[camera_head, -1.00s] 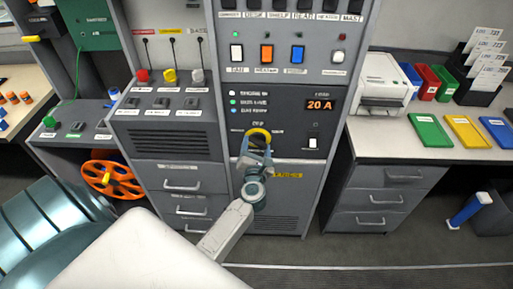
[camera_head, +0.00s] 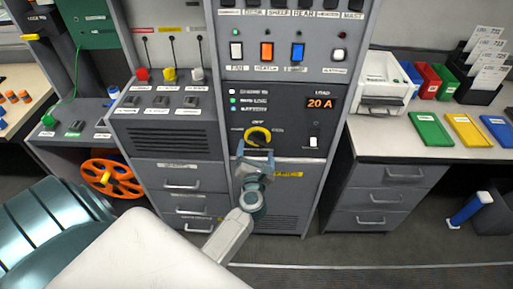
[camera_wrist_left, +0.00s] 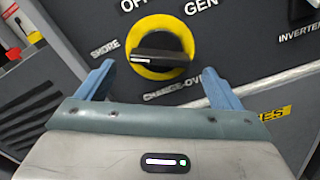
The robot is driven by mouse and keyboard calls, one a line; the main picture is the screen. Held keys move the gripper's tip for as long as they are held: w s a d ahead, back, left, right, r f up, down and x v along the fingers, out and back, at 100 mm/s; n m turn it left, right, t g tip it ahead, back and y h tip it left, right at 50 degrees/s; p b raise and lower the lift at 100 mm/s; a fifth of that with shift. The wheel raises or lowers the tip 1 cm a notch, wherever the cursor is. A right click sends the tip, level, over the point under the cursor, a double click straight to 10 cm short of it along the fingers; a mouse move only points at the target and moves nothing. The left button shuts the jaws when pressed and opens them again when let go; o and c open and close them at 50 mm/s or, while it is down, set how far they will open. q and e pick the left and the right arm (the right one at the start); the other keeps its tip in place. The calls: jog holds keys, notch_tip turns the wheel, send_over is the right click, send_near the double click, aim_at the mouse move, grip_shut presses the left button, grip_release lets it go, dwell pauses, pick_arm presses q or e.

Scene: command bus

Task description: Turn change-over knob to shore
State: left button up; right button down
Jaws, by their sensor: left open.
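The change-over knob (camera_head: 258,135) is a yellow disc with a black bar handle on the grey panel. In the left wrist view the knob (camera_wrist_left: 160,48) shows large, and its bar lies roughly level, its left end toward the SHORE label (camera_wrist_left: 105,48). OFF and GEN labels are above it, partly cut off. My left gripper (camera_head: 255,156) is open and empty, just below and in front of the knob. In the left wrist view its two blue fingers (camera_wrist_left: 158,78) stand apart, below the knob's two sides, not closed on it. My right gripper is not in view.
A 20 A display (camera_head: 320,104) and a white switch (camera_head: 313,142) are right of the knob. Coloured rocker switches (camera_head: 267,52) are above. A sloped console (camera_head: 165,105) stands left, a desk with trays (camera_head: 430,130) right. The space before the panel looks clear.

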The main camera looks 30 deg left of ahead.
pick_arm(q)
jog(key=b+v, duration=0.1)
jog(key=v, duration=0.7)
jog(key=shift+w+a, duration=0.1)
jog(key=s+d+f+m+g+h, duration=0.1)
jog(key=s+d+f+m+h, duration=0.15)
jog(key=f+m, duration=0.7)
jog(key=s+d+f+m+g+h, duration=0.1)
jog(key=s+f+m+h, duration=0.4)
jog(key=f, duration=0.8)
jog(key=s+d+f+m+g+h, duration=0.1)
jog(key=s+d+f+m+g, duration=0.1)
jog(key=f+m, duration=0.85)
jog(key=s+a+f+m+g, duration=0.2)
jog(key=s+f+m+g, duration=0.1)
jog(key=s+f, duration=0.4)
jog(key=s+a+f+m+g, duration=0.2)
jog(key=s+f+m, duration=0.3)
jog(key=s, duration=0.8)
jog(key=s+a+f+m+g, duration=0.2)
jog(key=s+f+m+g, duration=0.2)
jog(key=s+f, duration=0.5)
jog(key=shift+s+g, duration=0.5)
jog(key=shift+s, duration=0.35)
jog(key=shift+w+d, duration=0.1)
